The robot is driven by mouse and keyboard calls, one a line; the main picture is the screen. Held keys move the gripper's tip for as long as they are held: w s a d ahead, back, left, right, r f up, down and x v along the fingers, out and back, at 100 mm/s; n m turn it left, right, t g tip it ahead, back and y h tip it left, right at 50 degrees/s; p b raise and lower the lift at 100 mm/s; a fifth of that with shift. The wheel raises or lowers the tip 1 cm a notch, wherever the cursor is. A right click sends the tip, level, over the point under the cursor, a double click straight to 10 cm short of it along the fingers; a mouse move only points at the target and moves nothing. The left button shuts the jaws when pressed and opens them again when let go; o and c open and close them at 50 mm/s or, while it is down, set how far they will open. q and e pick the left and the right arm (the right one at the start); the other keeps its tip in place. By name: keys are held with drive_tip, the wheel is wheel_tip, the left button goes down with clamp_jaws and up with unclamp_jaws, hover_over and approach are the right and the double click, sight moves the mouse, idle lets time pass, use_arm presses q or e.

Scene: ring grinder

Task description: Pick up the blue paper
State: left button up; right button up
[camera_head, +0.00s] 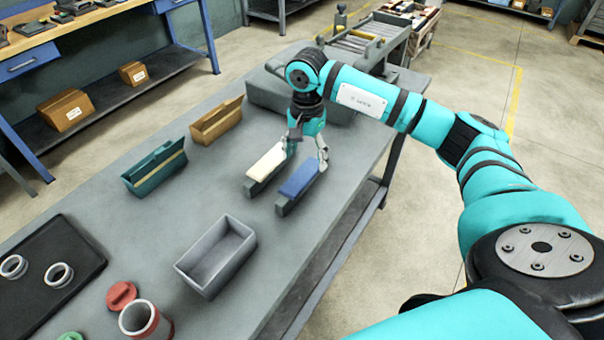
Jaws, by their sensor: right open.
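The blue paper (299,179) is a narrow blue strip on top of a grey block on the table. A similar block with a cream strip (267,162) lies just left of it. My right gripper (306,160) points down at the far ends of the two blocks. It is open, with one finger by the cream strip's block and the other by the far end of the blue paper. I cannot tell whether the fingers touch either block. My left gripper is not in view.
A grey open bin (189,270), a teal holder (143,187) and a brown holder (206,131) stand on the grey table (310,236). The table's right edge is close to the blue paper.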

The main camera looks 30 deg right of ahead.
sight(304, 173)
drive_tip(key=f, duration=0.1)
drive_tip(key=f+p, duration=0.2)
drive_tip(key=f, duration=0.1)
drive_tip(key=shift+w+a+f, duration=0.1)
drive_tip(key=shift+w+a, duration=0.05)
drive_tip(key=shift+w, duration=0.1)
drive_tip(key=shift+f, duration=0.6)
drive_tip(key=c, duration=0.9)
drive_tip(key=shift+r, duration=0.1)
